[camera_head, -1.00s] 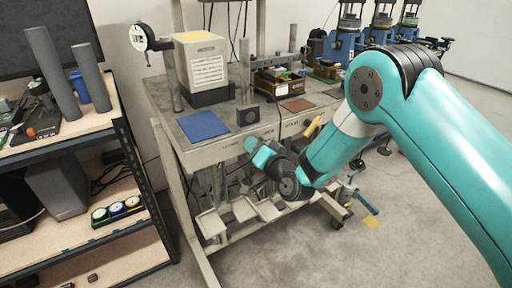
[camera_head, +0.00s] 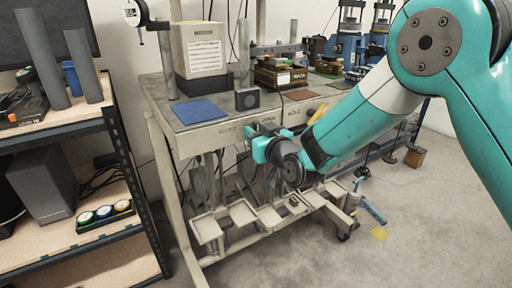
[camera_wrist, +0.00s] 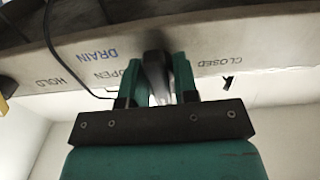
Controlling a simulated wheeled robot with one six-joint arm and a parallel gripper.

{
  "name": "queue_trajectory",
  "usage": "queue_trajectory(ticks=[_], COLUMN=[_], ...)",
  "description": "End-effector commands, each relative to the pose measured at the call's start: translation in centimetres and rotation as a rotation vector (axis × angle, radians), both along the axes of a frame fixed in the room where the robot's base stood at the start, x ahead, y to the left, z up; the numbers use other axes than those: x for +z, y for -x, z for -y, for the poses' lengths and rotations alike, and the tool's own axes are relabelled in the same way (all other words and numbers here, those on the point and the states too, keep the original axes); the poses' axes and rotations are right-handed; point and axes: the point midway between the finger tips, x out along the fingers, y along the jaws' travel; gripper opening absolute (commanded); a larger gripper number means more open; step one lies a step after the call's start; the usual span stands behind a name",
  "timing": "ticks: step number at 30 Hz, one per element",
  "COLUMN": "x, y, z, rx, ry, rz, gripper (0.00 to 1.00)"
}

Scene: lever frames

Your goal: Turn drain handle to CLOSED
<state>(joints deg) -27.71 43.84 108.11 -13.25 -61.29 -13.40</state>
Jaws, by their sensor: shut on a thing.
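The panel carries the words HOLD, DRAIN, OPEN and CLOSED from left to right. The handle stands between OPEN and CLOSED, beside the OPEN word. My gripper (camera_wrist: 156,92) has its teal fingers on both sides of the handle and is shut on it. In the head view my gripper (camera_head: 262,134) is at the bench's front edge, and I cannot make out the handle there.
The bench (camera_head: 160,95) holds a blue mat (camera_head: 200,110) and a beige box (camera_head: 200,50). A yellow lever (camera_head: 316,114) sticks out to the right of my gripper. Pale trays (camera_head: 207,229) hang below. A shelf (camera_head: 95,262) stands at left. The floor at right is mostly clear.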

Motion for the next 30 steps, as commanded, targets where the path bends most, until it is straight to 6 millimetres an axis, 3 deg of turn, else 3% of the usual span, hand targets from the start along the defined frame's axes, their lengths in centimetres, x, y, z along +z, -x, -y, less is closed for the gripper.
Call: queue_trajectory(ticks=[1,18,30], x=[-0.63,-0.39,-0.07], y=[-0.03,-0.04,-0.07], z=[0.01,0.05,0.04], rx=[-0.001,-0.002,-0.003], ry=[0.036,0.456,0.613], rz=[0.029,0.311,0.416], gripper=[0.04,0.04,0.04])
